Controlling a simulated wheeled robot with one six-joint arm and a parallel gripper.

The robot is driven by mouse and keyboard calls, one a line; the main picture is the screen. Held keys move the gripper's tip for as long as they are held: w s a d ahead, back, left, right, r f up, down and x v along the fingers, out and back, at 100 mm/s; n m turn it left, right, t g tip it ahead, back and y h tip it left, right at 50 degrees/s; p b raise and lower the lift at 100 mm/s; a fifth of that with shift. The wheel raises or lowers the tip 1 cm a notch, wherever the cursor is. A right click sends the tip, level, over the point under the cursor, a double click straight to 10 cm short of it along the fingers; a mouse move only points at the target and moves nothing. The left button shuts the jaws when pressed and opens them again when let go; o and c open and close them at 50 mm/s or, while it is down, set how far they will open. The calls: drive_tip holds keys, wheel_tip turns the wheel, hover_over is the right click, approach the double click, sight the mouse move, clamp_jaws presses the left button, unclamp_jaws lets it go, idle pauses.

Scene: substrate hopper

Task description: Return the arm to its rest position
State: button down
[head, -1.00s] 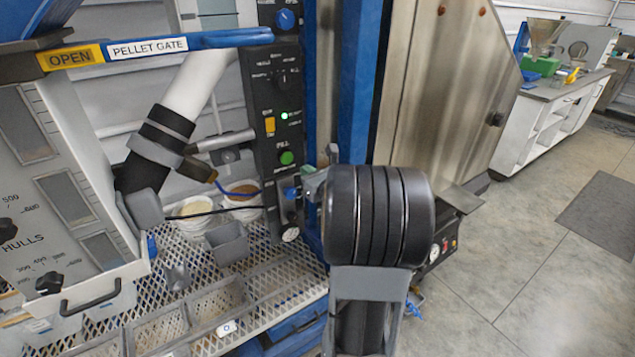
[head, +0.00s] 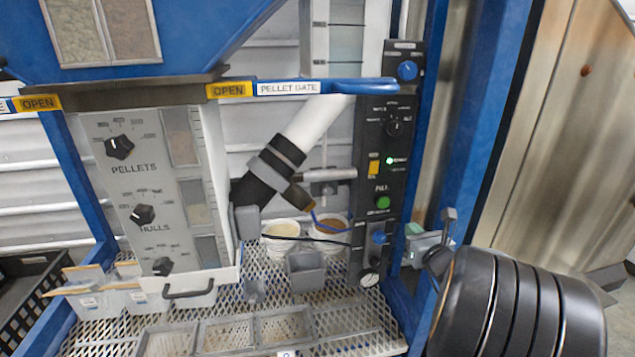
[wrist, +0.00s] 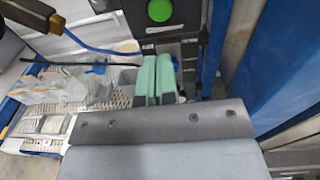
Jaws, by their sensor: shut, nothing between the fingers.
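My gripper (wrist: 156,78) has two pale green fingers pressed together with nothing between them. In the head view my gripper (head: 413,231) shows small and partly hidden behind my dark arm link, just right of the black control panel (head: 384,165). In the wrist view it points toward the panel's lower end, where a large green button (wrist: 160,11) shows. I cannot tell whether the fingers touch anything.
A pellet gate lever (head: 330,86) and a white pipe (head: 312,125) stand left of the panel. Below are two white buckets, a grey scoop box (head: 306,268) and mesh shelf trays (head: 225,335). A blue post (head: 475,130) stands close to my arm.

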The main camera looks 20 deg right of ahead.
drive_tip(key=s+a+f+n+g+y+p, duration=0.1)
drive_tip(key=s+a+f+n+g+y, duration=0.15)
drive_tip(key=a+n, duration=0.35)
drive_tip(key=s+a+f+n+g+y, duration=0.1)
drive_tip(key=a+f+n+g+y, duration=0.1)
drive_tip(key=a+n+g, duration=0.35)
drive_tip(key=s+a+f+n+g+y+p, duration=0.1)
drive_tip(key=s+a+f+n+g+y, duration=0.2)
drive_tip(key=n, duration=0.5)
drive_tip(key=s+a+r+n+g+h+p, duration=0.1)
drive_tip(key=s+a+r+n+h+p, duration=0.1)
drive_tip(key=n, duration=0.7)
drive_tip(key=s+a+r+n+g+h+p, duration=0.1)
drive_tip(key=s+a+r+n+h+p, duration=0.2)
drive_tip(key=a+r+n, duration=0.4)
drive_tip(key=shift+s+a+r+n+g+h, duration=0.3)
drive_tip(key=shift+s+a+n+g+h, duration=0.15)
drive_tip(key=shift+a+n, duration=0.65)
drive_tip(key=shift+m, duration=0.25)
